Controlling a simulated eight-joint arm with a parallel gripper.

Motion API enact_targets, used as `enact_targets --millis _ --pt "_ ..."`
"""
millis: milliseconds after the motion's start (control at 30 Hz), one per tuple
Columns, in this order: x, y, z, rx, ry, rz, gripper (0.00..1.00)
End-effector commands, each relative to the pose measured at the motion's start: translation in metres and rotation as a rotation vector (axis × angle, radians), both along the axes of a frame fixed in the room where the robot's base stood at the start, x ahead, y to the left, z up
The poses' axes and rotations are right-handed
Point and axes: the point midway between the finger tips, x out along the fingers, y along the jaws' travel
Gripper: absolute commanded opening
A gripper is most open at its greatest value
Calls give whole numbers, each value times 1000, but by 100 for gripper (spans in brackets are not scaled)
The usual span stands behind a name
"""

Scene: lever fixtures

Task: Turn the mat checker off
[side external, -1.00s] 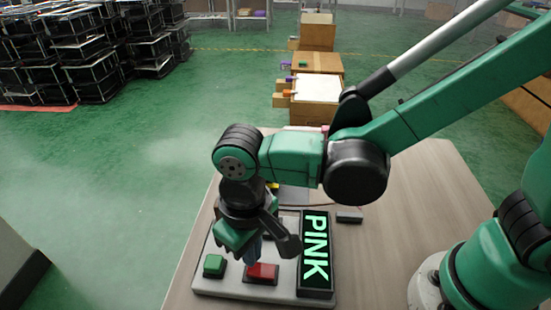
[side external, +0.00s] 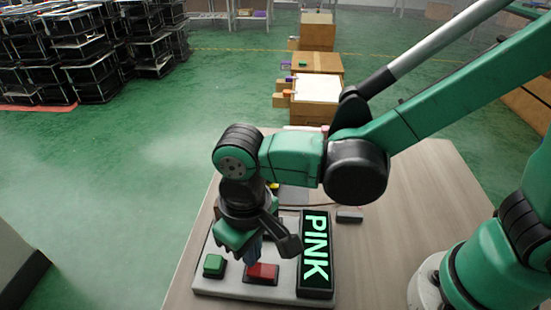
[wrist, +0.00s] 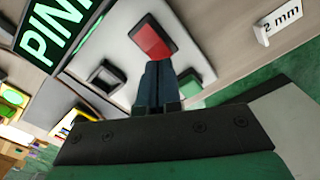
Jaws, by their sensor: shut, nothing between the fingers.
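The mat checker is a light grey panel (side external: 226,285) on the table. It carries a green button (side external: 214,265), a red button (side external: 262,273) and a black display (side external: 316,255) with PINK lit in green letters. My gripper (side external: 251,262) is shut and empty, pointing down just behind the red button in the side view. In the wrist view the closed blue fingers (wrist: 158,66) end at the red button's edge (wrist: 152,36); I cannot tell whether they touch it. The green button (wrist: 190,82) is beside the fingers.
A black-framed square part (wrist: 103,76) sits on the panel. A white "2 mm" label (wrist: 278,20) lies near the panel. The table's right part (side external: 400,220) is clear.

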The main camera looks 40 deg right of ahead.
Motion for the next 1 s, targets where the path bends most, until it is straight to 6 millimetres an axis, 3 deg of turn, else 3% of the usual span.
enact_targets --millis 1000 --pt "0 0 -9 0 0 0 0"
